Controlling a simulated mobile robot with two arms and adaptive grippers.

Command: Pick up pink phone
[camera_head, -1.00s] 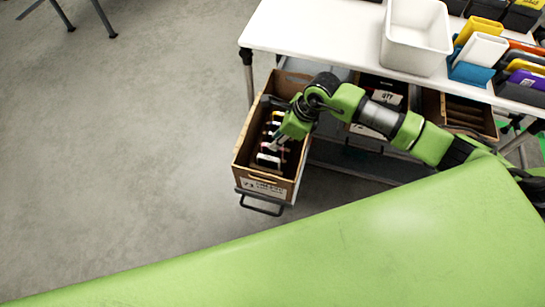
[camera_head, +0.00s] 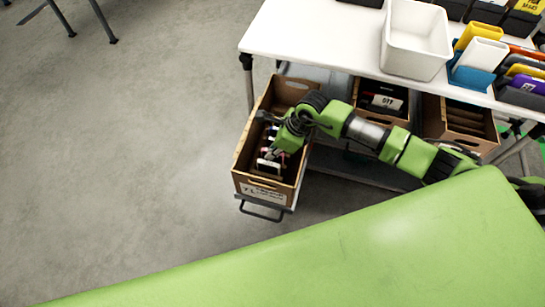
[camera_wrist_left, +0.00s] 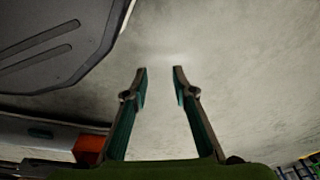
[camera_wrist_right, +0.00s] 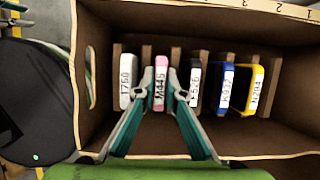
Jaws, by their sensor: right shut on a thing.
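The pink phone (camera_wrist_right: 161,84) stands upright on edge in a row of phones inside a brown carton, with a label reading M445. My right gripper (camera_wrist_right: 161,76) reaches down into the carton and is shut on the pink phone; its fingers lie on both sides of the phone's upper part. In the head view, my right gripper (camera_head: 273,154) is inside the carton (camera_head: 241,178), and the pink phone is too small there to make out. My left gripper (camera_wrist_left: 160,72) is open and empty, with bare floor beyond its fingers.
A white phone (camera_wrist_right: 126,82) stands left of the pink one; a dark phone (camera_wrist_right: 196,85), a blue phone (camera_wrist_right: 225,88) and a yellow phone (camera_wrist_right: 252,92) stand to its right. Wooden dividers separate them. A white table (camera_head: 320,38) with a white bin (camera_head: 415,60) stands behind the carton.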

